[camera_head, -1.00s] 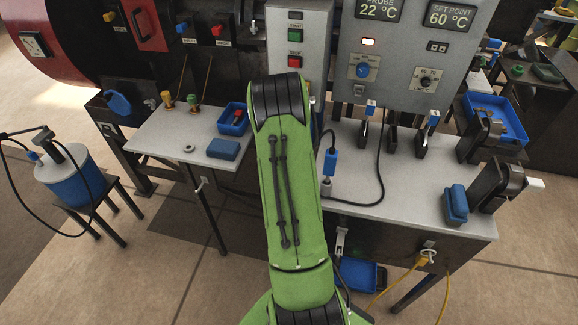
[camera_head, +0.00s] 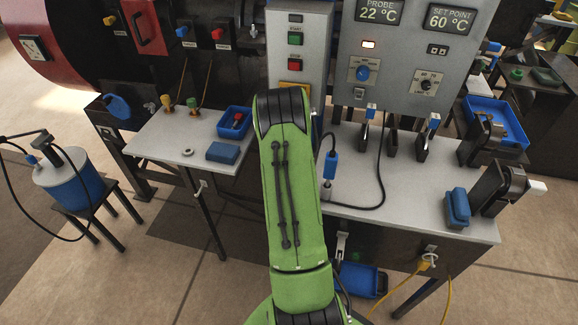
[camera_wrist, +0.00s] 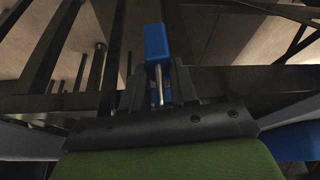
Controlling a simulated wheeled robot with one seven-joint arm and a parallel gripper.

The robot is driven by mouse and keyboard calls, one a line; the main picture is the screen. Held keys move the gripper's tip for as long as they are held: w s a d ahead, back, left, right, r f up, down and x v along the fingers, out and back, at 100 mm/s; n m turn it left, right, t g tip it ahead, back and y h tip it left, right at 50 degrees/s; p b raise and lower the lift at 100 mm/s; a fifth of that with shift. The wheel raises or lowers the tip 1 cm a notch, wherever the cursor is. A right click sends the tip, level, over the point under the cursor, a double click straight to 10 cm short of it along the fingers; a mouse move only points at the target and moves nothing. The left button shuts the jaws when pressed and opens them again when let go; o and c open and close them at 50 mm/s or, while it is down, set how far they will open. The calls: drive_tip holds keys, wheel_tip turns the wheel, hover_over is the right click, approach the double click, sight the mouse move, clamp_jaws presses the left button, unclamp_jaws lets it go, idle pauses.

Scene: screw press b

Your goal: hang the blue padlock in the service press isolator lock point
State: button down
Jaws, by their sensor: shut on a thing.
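The blue padlock (camera_wrist: 156,43) shows in the wrist view as a blue body with a metal bar, seemingly its shackle, below it. My gripper (camera_wrist: 158,88) is shut on it, with dark fingers on both sides. In the head view, my green arm hides the gripper and the padlock. I cannot pick out the service press isolator lock point with certainty in either view. Dark metal frame bars lie behind the padlock in the wrist view, and I cannot tell how near they are.
A grey side table (camera_head: 160,137) holds a blue tray (camera_head: 235,121) with a red item, a blue block (camera_head: 222,152) and a metal ring. The white button panel (camera_head: 297,48) stands behind my arm. The right bench (camera_head: 400,215) carries several black holders. A blue canister (camera_head: 68,178) stands on a stool at left.

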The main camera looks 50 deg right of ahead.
drive_tip(key=c, duration=0.8)
unclamp_jaws()
drive_tip(key=p+v, duration=0.3)
drive_tip(key=v, duration=1.2)
drive_tip(key=shift+s+a+r, duration=0.1)
drive_tip(key=shift+s+r, duration=0.05)
drive_tip(key=shift+r, duration=0.25)
